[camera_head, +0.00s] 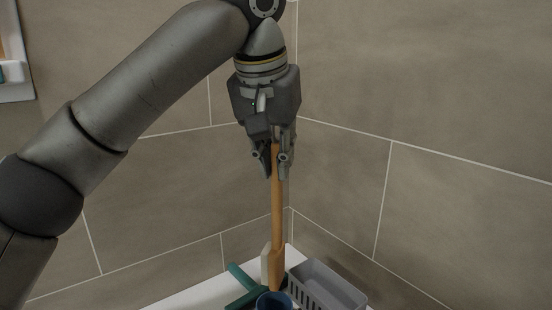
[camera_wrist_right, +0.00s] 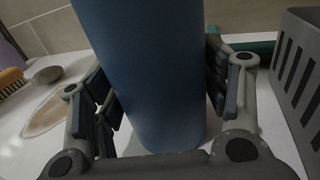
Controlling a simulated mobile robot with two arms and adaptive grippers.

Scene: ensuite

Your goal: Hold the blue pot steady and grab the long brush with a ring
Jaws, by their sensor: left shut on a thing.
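My left gripper (camera_head: 272,170) points down and is shut on the upper end of a long wooden brush handle (camera_head: 277,215). The brush stands nearly upright. Its lower end reaches the rim of the blue pot (camera_head: 273,302) at the bottom edge of the head view; I cannot tell whether it is inside or behind the pot. No ring can be made out on the brush. In the right wrist view the blue pot (camera_wrist_right: 145,75) stands upright between the fingers of my right gripper (camera_wrist_right: 160,105). Whether both fingers press on it is unclear.
A grey slotted basket (camera_head: 328,285) stands right of the pot, and a green object (camera_head: 243,280) lies to its left. Tiled walls meet behind.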

